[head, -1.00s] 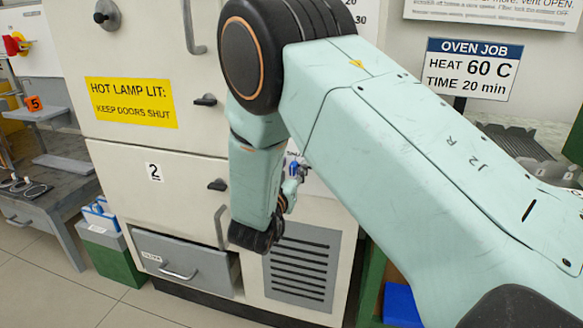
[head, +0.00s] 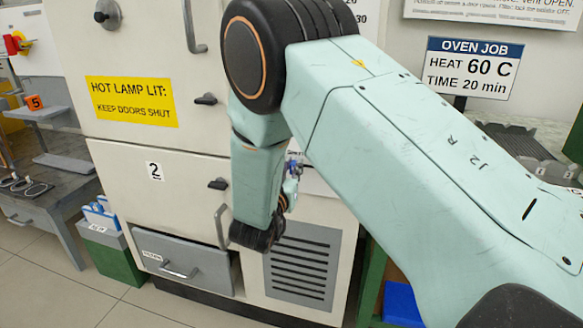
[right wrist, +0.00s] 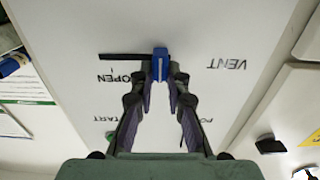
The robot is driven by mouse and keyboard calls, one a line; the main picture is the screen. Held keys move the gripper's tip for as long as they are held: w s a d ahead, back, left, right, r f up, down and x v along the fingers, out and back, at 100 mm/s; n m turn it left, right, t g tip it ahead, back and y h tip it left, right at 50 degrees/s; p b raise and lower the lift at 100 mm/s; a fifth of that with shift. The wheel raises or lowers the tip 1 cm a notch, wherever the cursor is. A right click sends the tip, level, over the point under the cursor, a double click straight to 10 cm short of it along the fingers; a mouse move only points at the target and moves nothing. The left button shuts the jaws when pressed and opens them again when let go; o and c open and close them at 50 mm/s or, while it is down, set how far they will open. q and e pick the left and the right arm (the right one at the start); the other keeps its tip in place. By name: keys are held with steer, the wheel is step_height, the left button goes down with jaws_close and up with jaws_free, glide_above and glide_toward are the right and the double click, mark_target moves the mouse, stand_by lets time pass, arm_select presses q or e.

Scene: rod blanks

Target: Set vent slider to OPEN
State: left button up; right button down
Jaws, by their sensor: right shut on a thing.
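The vent slider's blue knob (right wrist: 160,66) shows in the right wrist view, on a white panel with upside-down lettering. A dark slot (right wrist: 120,57) runs from it to the left. The OPEN label (right wrist: 125,78) and its tick lie to the left of the knob, apart from it. My right gripper (right wrist: 159,80) is shut on the knob, with a fingertip on each side. In the head view my right gripper (head: 290,188) is mostly hidden behind my own forearm, at the oven front. My left gripper is not in view.
The oven cabinet has a yellow hot-lamp sign (head: 132,102), a door handle (head: 221,226), a grey drawer (head: 185,265) and a louvred grille (head: 302,265). A green bin (head: 112,256) stands on the floor at left. An oven job sign (head: 468,70) reads 60 C, 20 min.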

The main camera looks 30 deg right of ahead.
steer(key=s+d+p, duration=0.1)
steer(key=s+d, duration=0.1)
steer(key=s+d+p, duration=0.1)
steer(key=s+d, duration=0.1)
steer(key=shift+s+d+r+p, duration=0.1)
steer(key=shift+s+p, duration=0.25)
steer(key=shift+p, duration=0.05)
steer(key=c, duration=1.3)
jaws_free()
steer(key=shift+s, duration=0.15)
steer(key=shift+c, duration=0.2)
steer(key=shift+v, duration=3.75)
